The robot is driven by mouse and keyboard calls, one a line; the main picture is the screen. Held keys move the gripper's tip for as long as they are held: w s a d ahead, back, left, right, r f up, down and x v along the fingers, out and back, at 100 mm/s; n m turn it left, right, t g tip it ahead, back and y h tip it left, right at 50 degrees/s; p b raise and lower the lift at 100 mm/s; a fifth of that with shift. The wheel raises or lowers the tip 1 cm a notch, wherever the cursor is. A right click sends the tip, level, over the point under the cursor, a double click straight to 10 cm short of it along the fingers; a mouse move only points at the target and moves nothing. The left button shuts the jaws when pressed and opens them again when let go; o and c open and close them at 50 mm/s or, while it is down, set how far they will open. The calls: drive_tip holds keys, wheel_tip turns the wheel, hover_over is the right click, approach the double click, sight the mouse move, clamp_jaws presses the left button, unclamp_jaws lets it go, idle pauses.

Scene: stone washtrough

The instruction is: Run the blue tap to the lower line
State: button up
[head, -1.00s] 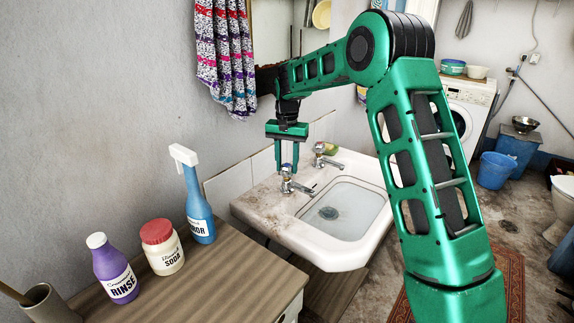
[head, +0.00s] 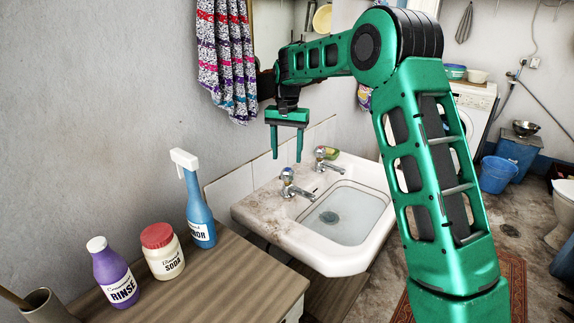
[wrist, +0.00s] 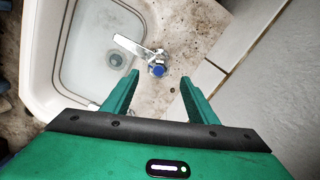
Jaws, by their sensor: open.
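The blue-capped tap (wrist: 157,70) stands on the stained ledge of the stone basin, between and beyond my fingertips in the wrist view. It looks to be the nearer tap (head: 288,184) in the head view. Its chrome spout (wrist: 133,46) points over the bowl. My gripper (head: 287,158) is open and empty above that tap, fingers pointing down and apart from it; it also shows in the wrist view (wrist: 158,83). The basin (head: 262,211) has a pale grey, water-like area around a dark drain (wrist: 115,59). I cannot make out level lines or a running stream.
A second tap (head: 320,163) stands farther along the ledge, with a green and yellow sponge (head: 331,153) beside it. A wooden counter (head: 215,285) at front left holds a purple bottle (head: 113,272), a soda jar (head: 163,252) and a blue spray bottle (head: 199,212). A patterned towel (head: 227,55) hangs behind.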

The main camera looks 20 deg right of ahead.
sight(287, 168)
wheel_tip(287, 168, up, 5)
drive_tip(key=shift+f, duration=0.15)
idle(1.2)
